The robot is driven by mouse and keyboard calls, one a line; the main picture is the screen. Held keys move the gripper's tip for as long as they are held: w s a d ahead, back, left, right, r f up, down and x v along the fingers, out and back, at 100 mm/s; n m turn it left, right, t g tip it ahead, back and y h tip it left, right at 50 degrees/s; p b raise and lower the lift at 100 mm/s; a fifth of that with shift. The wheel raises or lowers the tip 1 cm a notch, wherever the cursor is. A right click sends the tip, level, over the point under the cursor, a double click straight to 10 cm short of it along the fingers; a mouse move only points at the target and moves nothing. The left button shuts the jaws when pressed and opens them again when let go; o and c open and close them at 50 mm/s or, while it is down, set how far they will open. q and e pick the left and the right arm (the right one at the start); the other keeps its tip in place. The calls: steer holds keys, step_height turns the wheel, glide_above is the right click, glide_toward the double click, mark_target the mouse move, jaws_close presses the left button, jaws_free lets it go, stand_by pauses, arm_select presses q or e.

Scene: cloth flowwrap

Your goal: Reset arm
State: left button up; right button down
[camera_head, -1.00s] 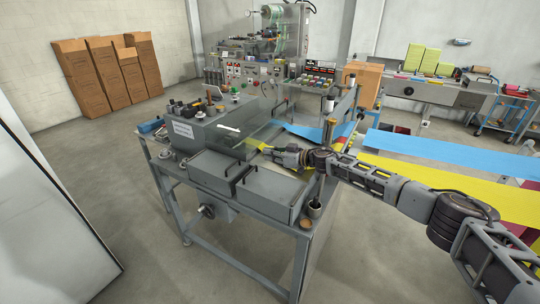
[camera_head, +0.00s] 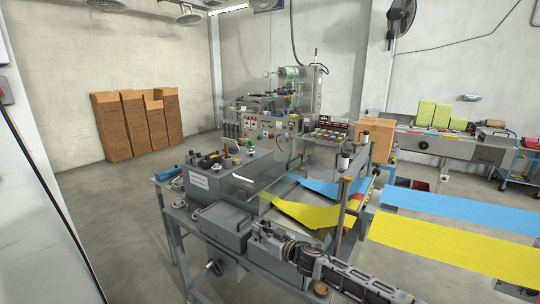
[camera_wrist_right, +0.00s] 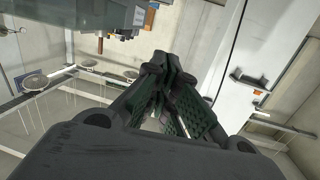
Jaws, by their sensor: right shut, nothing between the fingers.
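My right arm comes in from the lower right in the head view. Its gripper (camera_head: 252,228) is above the near side of the grey wrapping machine (camera_head: 220,222), over its flat covers. In the right wrist view the dark fingers (camera_wrist_right: 172,66) are together with nothing between them. A yellow cloth strip (camera_head: 310,212) and a blue cloth strip (camera_head: 330,188) run into the machine beyond the gripper, apart from it. My left gripper does not show.
Wide blue (camera_head: 455,210) and yellow (camera_head: 450,255) strips stretch to the right. An upright post (camera_head: 341,215) stands close to my right arm. Brown cartons (camera_head: 138,125) lean at the back left wall. Open floor lies left of the machine.

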steer(key=s+d+f+m+t+h, duration=0.2)
steer(key=s+f+m+h, duration=0.3)
steer(key=s, duration=0.5)
steer(key=s+d+f+m+g+h, duration=0.1)
steer(key=s+d+f+g+h, duration=0.15)
steer(key=s+d, duration=0.7)
steer(key=s+d+f+g+h, duration=0.2)
steer(key=s+d+f+g, duration=0.2)
steer(key=s+d, duration=0.55)
steer(key=s+d+f+m+g+h, duration=0.1)
steer(key=s+d+f+g+h, duration=0.4)
steer(key=s, duration=0.8)
step_height(320, 180, down, 32)
steer(key=s+y+b, duration=0.2)
steer(key=s+d+f+b, duration=0.1)
steer(key=s+d+f, duration=0.1)
steer(key=s+f, duration=0.9)
steer(key=s+d+f+g, duration=0.1)
steer(key=s+d+f, duration=0.1)
steer(key=s+f, duration=0.9)
steer(key=shift+s+d+b, duration=0.2)
steer(key=shift+d+b, duration=0.1)
steer(key=shift+b, duration=0.05)
steer(key=shift+f, duration=0.1)
